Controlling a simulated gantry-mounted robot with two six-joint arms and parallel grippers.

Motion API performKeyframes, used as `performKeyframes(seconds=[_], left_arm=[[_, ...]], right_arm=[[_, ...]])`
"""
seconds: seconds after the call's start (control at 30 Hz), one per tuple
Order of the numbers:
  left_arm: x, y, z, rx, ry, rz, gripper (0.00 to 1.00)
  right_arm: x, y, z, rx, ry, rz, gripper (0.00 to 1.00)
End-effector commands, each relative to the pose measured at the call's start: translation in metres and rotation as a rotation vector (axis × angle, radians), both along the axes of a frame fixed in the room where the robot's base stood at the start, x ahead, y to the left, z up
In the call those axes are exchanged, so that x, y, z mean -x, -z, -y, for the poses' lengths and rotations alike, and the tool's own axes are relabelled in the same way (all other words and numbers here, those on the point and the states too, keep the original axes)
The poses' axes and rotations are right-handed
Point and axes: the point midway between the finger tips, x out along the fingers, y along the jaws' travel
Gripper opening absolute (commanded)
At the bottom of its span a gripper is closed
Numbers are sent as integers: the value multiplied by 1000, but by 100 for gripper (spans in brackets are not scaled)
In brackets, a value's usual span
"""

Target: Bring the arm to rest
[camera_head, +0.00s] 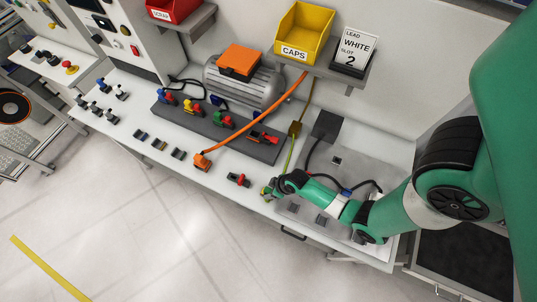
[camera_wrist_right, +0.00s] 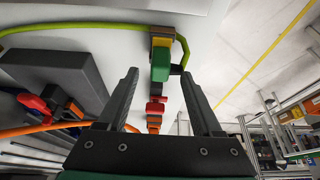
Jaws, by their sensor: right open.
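My right arm, green, comes in from the right in the head view. Its right gripper (camera_head: 272,188) is low over the bench's front edge. In the right wrist view the two dark fingers of the right gripper (camera_wrist_right: 159,75) are spread apart. A green and yellow connector (camera_wrist_right: 160,62) on a yellow-green cable lies around the gap between the fingertips; I cannot tell whether they touch it. My left gripper is not in view.
The bench (camera_head: 215,180) holds a red-black connector (camera_head: 238,180), an orange connector (camera_head: 201,162) with its cable, and a grey motor (camera_head: 240,88) behind a dark terminal strip (camera_head: 200,120). A yellow CAPS bin (camera_head: 303,32) and a slot card (camera_head: 355,50) stand on a shelf above.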

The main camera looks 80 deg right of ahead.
Motion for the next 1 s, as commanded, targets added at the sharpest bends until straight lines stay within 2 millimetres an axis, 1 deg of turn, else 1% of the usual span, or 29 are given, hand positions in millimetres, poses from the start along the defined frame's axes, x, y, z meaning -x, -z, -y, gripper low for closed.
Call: performKeyframes(seconds=[0.03,0.1,0.13,0.2,0.3,0.67,0.73,0.77,0.87,0.97,1.0], left_arm=[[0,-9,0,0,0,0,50],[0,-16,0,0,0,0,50],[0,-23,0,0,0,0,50],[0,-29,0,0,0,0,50],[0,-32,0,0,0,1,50],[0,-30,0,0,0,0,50],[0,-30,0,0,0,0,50],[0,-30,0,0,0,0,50],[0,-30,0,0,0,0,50],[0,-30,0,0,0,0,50],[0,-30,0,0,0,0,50]], right_arm=[[4,-15,-1,1,1,2,67],[9,-29,-2,0,2,1,67],[11,-35,-2,-1,2,-1,67],[15,-41,-3,-1,1,-1,67],[16,-44,-4,0,0,0,67],[17,-42,-4,0,-1,0,67],[15,-42,-6,1,-12,2,67],[10,-44,-7,4,-22,8,67],[-26,-61,-3,31,-65,62,67],[-85,-100,2,79,-120,170,67],[-113,-123,3,102,-144,225,67]])
